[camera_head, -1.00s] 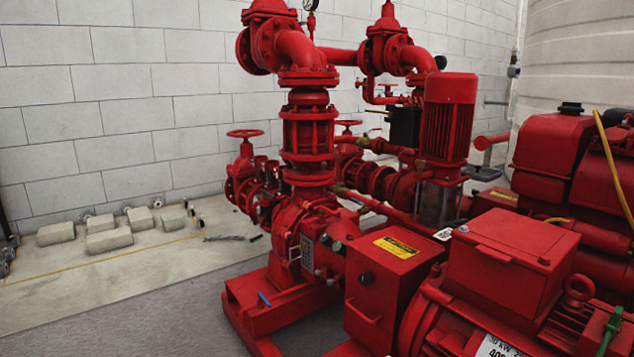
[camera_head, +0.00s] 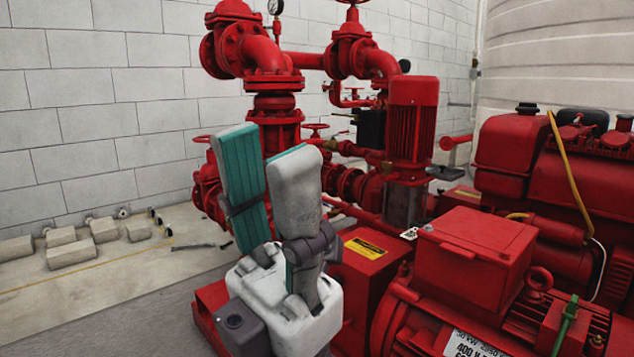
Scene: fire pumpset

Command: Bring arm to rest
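My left gripper (camera_head: 265,146) is in the middle of the head view, pointing up, with two pale fingers and teal pads. The fingers stand apart with nothing between them, so it is open and empty. It is in front of the red pump assembly (camera_head: 270,60) and hides part of its lower pipework and flanges. I cannot tell whether it touches anything. My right gripper is not in view.
A red motor (camera_head: 480,240) fills the lower right, with a red engine (camera_head: 570,160) behind it. Several concrete blocks (camera_head: 72,252) lie on the floor at the left, by the white block wall (camera_head: 90,120). The floor at the lower left is clear.

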